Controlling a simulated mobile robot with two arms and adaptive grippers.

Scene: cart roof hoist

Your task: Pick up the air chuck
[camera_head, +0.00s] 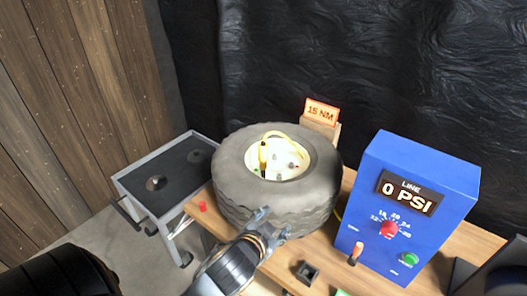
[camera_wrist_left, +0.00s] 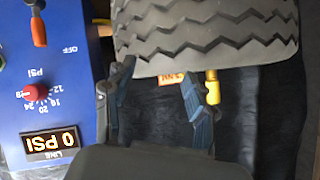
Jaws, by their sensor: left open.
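A black and yellow tool that looks like the air chuck (camera_head: 262,158) stands in the pale hub of the tire (camera_head: 235,190), with a yellow hose looping over the hub. My left gripper (camera_head: 272,223) is open and empty in front of the tire's near side wall, lower than the hub and apart from the chuck. In the left wrist view, the open fingers (camera_wrist_left: 155,85) frame dark background below the tire tread (camera_wrist_left: 205,35). A yellow piece (camera_wrist_left: 212,88) shows partly behind one finger; I cannot tell what it is. My right gripper is not in view.
A blue line box (camera_head: 375,170) reading 0 PSI stands right of the tire, with an orange lever (camera_head: 356,252). A 15 NM sign (camera_head: 321,112) is behind. A red cap (camera_head: 203,206) and black block (camera_head: 307,273) lie on the bench. A grey cart (camera_head: 135,180) stands left.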

